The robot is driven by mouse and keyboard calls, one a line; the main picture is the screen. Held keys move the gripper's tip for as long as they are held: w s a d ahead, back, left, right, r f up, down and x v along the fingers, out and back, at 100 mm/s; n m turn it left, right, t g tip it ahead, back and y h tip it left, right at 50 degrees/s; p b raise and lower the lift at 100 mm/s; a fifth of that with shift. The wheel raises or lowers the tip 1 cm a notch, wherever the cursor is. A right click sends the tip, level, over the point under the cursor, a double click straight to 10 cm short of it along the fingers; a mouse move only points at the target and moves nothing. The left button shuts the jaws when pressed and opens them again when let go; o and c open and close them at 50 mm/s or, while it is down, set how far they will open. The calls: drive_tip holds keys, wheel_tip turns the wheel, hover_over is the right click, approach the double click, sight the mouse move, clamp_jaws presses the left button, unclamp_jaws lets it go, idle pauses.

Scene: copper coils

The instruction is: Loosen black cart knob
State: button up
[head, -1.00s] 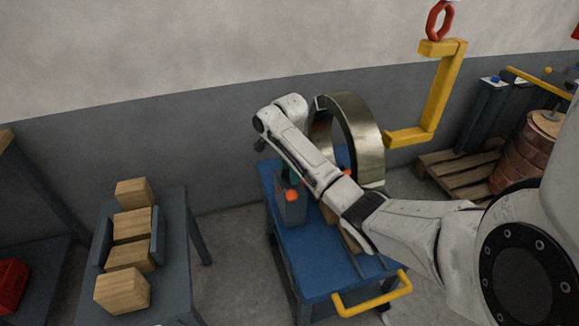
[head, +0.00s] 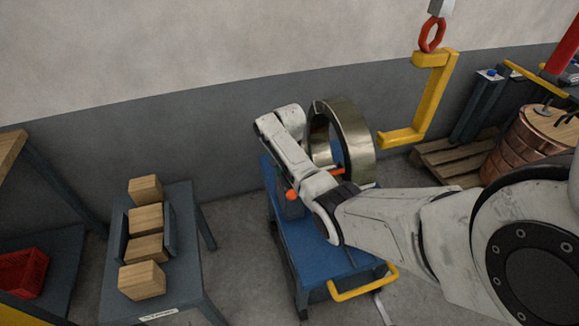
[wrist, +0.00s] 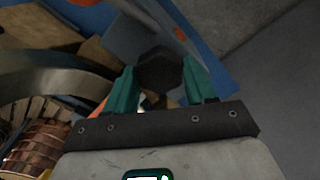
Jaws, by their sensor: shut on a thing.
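The black knob (wrist: 160,72), a faceted dark piece, sits between the two teal fingers of my gripper (wrist: 161,80) in the wrist view. The fingers are shut on its two sides. The blue cart (head: 312,245) stands near the wall in the head view, with a grey block (head: 287,209) at its left side. My arm reaches over the cart and hides the knob and my fingers there.
A large metal ring (head: 357,135) stands upright on the cart, close behind my arm. A yellow hook (head: 437,95) hangs to its right. A grey table (head: 184,270) with wooden blocks is at the left. The copper coil (head: 508,150) is at the right.

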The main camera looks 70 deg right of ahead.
drive_tip(key=n+p, duration=0.1)
drive_tip(key=n, duration=0.2)
drive_tip(key=shift+r+n, duration=0.1)
drive_tip(key=shift+n, duration=0.2)
drive_tip(key=n+p, duration=0.1)
drive_tip(key=n, duration=0.2)
drive_tip(key=shift+n, duration=0.3)
drive_tip(key=n+p, duration=0.1)
drive_tip(key=n, duration=1.1)
drive_tip(key=shift+n+p, duration=0.3)
drive_tip(key=shift+n, duration=0.1)
drive_tip(key=n, duration=0.6)
drive_tip(key=shift+w+d, duration=0.1)
drive_tip(key=shift+n, duration=0.4)
drive_tip(key=o, duration=1)
drive_tip(key=shift+o, duration=0.2)
